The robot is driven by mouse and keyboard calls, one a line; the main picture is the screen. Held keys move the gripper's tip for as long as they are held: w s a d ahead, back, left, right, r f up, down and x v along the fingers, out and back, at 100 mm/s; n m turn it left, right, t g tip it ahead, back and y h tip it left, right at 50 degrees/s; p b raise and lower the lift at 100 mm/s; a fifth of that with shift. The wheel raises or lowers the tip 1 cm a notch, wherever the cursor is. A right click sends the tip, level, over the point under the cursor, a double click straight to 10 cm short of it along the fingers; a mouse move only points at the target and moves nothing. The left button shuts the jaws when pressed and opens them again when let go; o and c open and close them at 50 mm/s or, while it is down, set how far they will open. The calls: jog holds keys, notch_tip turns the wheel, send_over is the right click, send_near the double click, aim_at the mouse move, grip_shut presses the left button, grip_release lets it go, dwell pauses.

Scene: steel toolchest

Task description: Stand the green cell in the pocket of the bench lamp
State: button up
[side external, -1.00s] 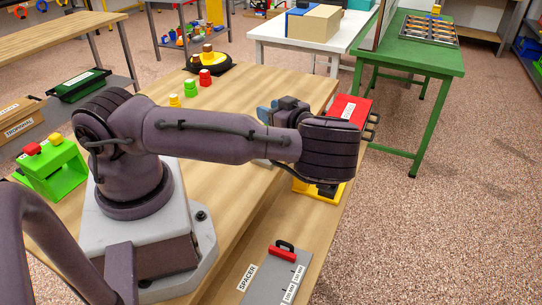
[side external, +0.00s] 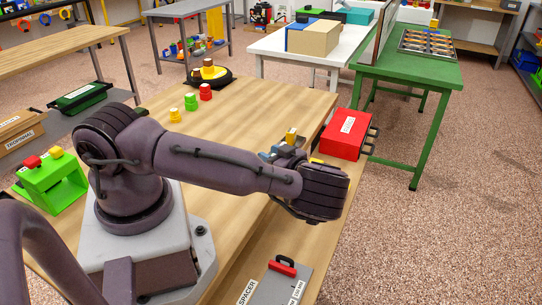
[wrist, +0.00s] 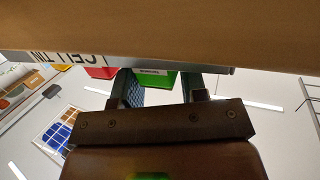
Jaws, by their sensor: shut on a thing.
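My gripper (side external: 272,152) reaches out low at the bench's right side, its fingers pointing back toward the bench. In the wrist view its two fingers (wrist: 165,88) stand apart with a green block-like thing (wrist: 160,79) between them. This appears to be the green cell, held at the fingertips; a small pale label shows on it. In the side view the cell is hidden by my gripper. A small yellow upright piece (side external: 291,135) shows just behind the fingers. I cannot tell whether it belongs to the bench lamp, and no pocket is visible.
A red labelled box (side external: 345,135) stands right of my gripper. A grey SPACER plate (side external: 279,284) lies in front. A CELL TIN label (wrist: 70,58) shows upside down. The bench (side external: 245,120) is clear mid-top.

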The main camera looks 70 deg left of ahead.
jog(key=o, duration=0.9)
jog(key=shift+f, duration=0.25)
jog(key=v, duration=1.2)
jog(key=s+d+r+m+t+h, duration=0.25)
jog(key=r+m+h, duration=0.25)
jog(key=r+h, duration=0.3)
jog(key=s+d+r+m+t+h, duration=0.15)
jog(key=d+r+m+h, duration=0.3)
jog(key=r, duration=0.55)
jog(key=s+d+r+m+t, duration=0.1)
jog(key=s+r+m+t, duration=0.1)
jog(key=s+r+m, duration=0.2)
jog(key=s+d+r+m+t+h, duration=0.1)
jog(key=s+r+m+t, duration=0.1)
jog(key=s+r+m, duration=0.2)
jog(key=s+d+r+m+t+h, duration=0.1)
jog(key=s+r+m+t, duration=0.2)
jog(key=r+m, duration=0.1)
jog(key=shift+s+r+h, duration=0.25)
jog(key=shift+s+r, duration=0.1)
jog(key=shift+s, duration=0.05)
jog(key=shift+s+r+m+t, duration=0.1)
jog(key=shift+s+m+t, duration=0.25)
jog(key=shift+m, duration=0.2)
jog(key=shift+c, duration=0.6)
